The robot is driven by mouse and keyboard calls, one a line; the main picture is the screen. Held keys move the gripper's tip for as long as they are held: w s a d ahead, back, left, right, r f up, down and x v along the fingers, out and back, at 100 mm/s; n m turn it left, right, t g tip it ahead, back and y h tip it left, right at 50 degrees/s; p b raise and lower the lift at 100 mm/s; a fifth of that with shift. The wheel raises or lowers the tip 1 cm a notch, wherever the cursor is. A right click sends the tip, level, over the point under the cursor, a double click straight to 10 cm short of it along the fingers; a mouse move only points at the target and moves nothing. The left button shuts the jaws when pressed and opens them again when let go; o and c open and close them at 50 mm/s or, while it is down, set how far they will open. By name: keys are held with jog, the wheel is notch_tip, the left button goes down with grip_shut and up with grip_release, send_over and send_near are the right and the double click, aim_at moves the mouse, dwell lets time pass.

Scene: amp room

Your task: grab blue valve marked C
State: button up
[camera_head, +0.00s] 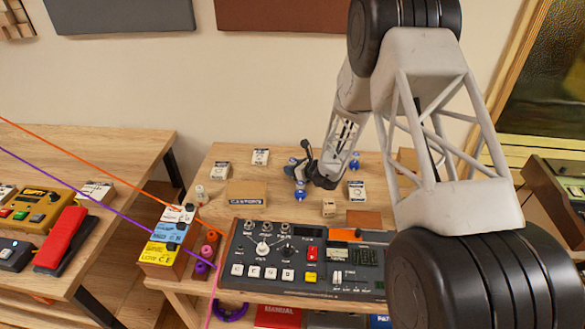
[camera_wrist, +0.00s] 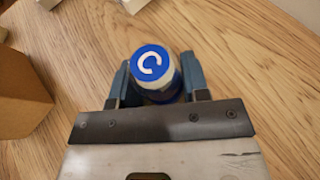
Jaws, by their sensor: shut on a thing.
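The valve marked C (camera_wrist: 150,62) is in the wrist view, with a white letter C on its round blue cap and a pale body below. My gripper (camera_wrist: 157,80) is shut on it, with one blue-grey finger on each side. The wooden table (camera_wrist: 245,75) shows around it. In the head view my gripper (camera_head: 303,168) is low over the back of the middle table. Small blue-capped pieces show beside its fingers, but I cannot tell there which one is held.
Another blue-capped piece (camera_head: 354,160) stands right of my gripper. A cardboard box (camera_head: 247,193) labelled CUSTOMS and small white-topped boxes stand around. A large dark console (camera_head: 305,262) fills the table's front. Orange and purple cables cross at left.

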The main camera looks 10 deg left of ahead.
aim_at(293, 160)
jog(key=shift+r, duration=5)
jog(key=shift+s, duration=0.1)
